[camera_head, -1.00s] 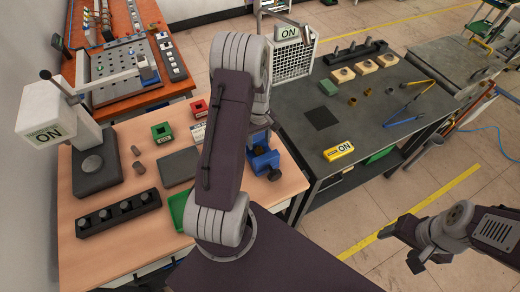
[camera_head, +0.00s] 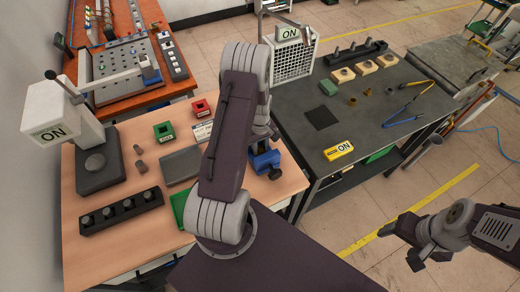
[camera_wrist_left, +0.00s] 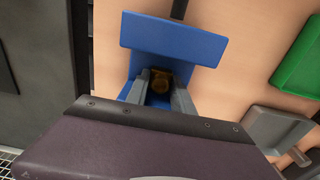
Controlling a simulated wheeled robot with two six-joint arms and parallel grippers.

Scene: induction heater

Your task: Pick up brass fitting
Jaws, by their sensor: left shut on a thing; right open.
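The brass fitting (camera_wrist_left: 160,80) shows in the left wrist view, between the two grey fingers of my left gripper (camera_wrist_left: 161,91), which is shut on it. It is inside or just above the blue vise (camera_wrist_left: 165,38); I cannot tell whether it touches the vise. In the head view the blue vise (camera_head: 264,160) is at the right edge of the wooden table, and my left arm hides the gripper and fitting. My right gripper (camera_head: 399,244) is open and empty over the floor at the lower right.
A green tray (camera_wrist_left: 298,62) lies beside the vise on the wooden table (camera_head: 100,250). A black holder (camera_head: 120,210) and an ON-marked machine (camera_head: 62,118) stand at the left. The grey table (camera_head: 285,118) holds small brass-coloured parts (camera_head: 352,102), a yellow ON box (camera_head: 338,151) and blue-handled pliers (camera_head: 403,121).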

